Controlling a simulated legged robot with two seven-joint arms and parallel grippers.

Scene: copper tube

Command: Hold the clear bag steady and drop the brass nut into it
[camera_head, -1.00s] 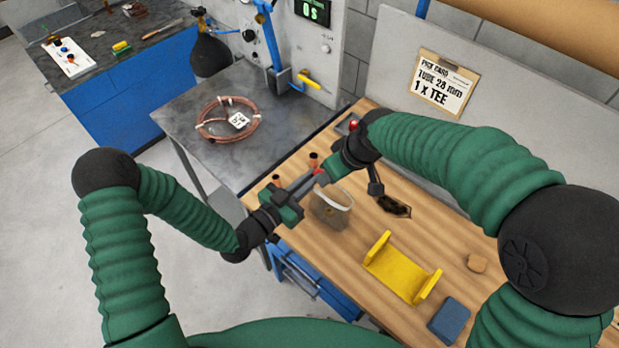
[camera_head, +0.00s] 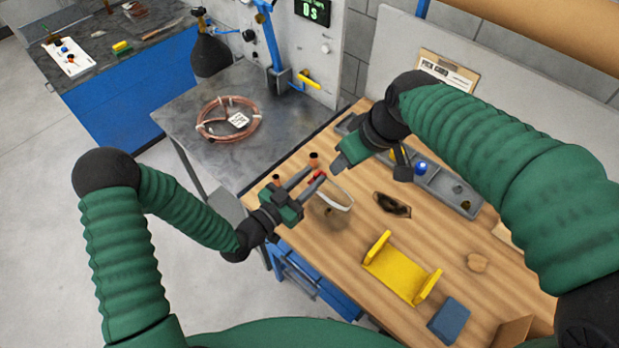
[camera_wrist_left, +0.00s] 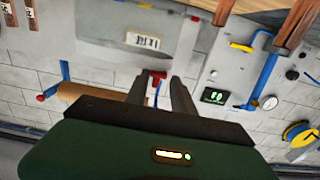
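The clear bag (camera_head: 333,208), with a pale rim, stands open on the wooden bench. My left gripper (camera_head: 313,180) is at its upper left side, fingers spread and pointing up and right. A small red thing lies near the fingertips; in the left wrist view it shows between or beyond the two fingers (camera_wrist_left: 158,82), and I cannot tell if it is touched. The bag does not show clearly in that view. My right gripper (camera_head: 343,163) is above and right of the bag, its fingers mostly hidden. I cannot make out the brass nut.
Copper coil (camera_head: 228,119) rests on the grey table.

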